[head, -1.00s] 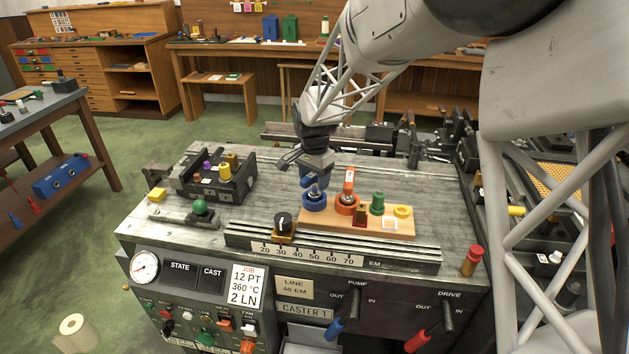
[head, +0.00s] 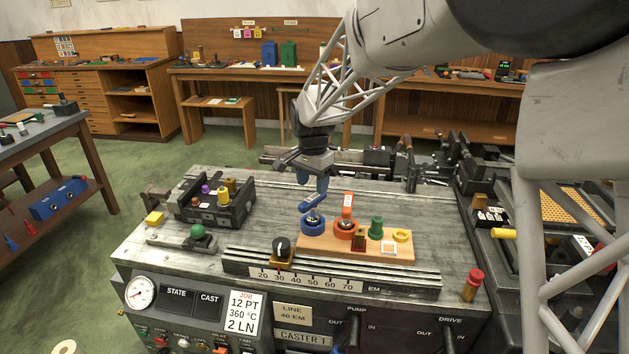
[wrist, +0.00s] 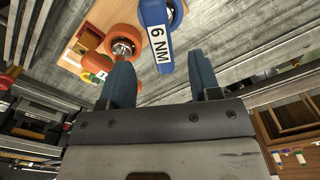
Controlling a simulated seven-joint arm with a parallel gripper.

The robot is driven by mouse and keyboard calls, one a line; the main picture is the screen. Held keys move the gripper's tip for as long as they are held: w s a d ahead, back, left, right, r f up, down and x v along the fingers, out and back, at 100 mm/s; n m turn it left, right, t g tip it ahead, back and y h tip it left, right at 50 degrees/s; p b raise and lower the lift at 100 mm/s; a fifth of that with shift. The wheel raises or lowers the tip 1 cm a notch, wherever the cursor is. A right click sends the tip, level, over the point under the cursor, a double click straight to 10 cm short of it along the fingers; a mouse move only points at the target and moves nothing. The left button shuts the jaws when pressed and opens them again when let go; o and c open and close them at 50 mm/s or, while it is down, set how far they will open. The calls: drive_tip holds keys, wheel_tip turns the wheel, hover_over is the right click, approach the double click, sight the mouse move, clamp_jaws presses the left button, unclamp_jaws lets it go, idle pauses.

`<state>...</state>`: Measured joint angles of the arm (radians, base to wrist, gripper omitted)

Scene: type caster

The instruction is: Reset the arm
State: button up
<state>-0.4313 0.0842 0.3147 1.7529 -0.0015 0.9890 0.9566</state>
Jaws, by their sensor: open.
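My gripper (head: 313,180) is open and empty, just above a blue torque tool (head: 312,203) that stands in a blue ring holder (head: 313,227) on the caster bench. In the wrist view, its two blue fingers (wrist: 162,78) are apart, with nothing between them. The blue tool (wrist: 155,38), marked "6 NM", lies beyond the fingertips there. An orange tool (head: 347,205) stands in an orange ring (head: 345,231) just to the right; it also shows in the wrist view (wrist: 92,38).
A black block fixture (head: 215,205) stands left on the bench, near a green ball knob (head: 197,231). A red-capped post (head: 473,284) stands at the front right.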

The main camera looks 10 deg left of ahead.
drive_tip(key=shift+d, duration=0.1)
drive_tip(key=s+d+r+n, duration=0.1)
drive_tip(key=s+d+r, duration=0.2)
drive_tip(key=s+d, duration=0.35)
drive_tip(key=s+d+r+n+t, duration=0.1)
drive_tip(key=s+d+r, duration=0.2)
drive_tip(key=s+d, duration=0.3)
drive_tip(key=s+d+r+n, duration=0.1)
drive_tip(key=s+d+r, duration=0.2)
drive_tip(key=s+d, duration=0.35)
drive_tip(key=s+d+f+n, duration=0.1)
drive_tip(key=s+d, duration=0.5)
drive_tip(key=s, duration=0.4)
drive_tip(key=s+d+f+n+t, duration=0.1)
drive_tip(key=s+d, duration=0.5)
drive_tip(key=s, duration=0.4)
drive_tip(key=shift+d+f+n+t, duration=0.25)
drive_tip(key=shift+d+n+t, duration=0.05)
drive_tip(key=shift+d+n, duration=0.1)
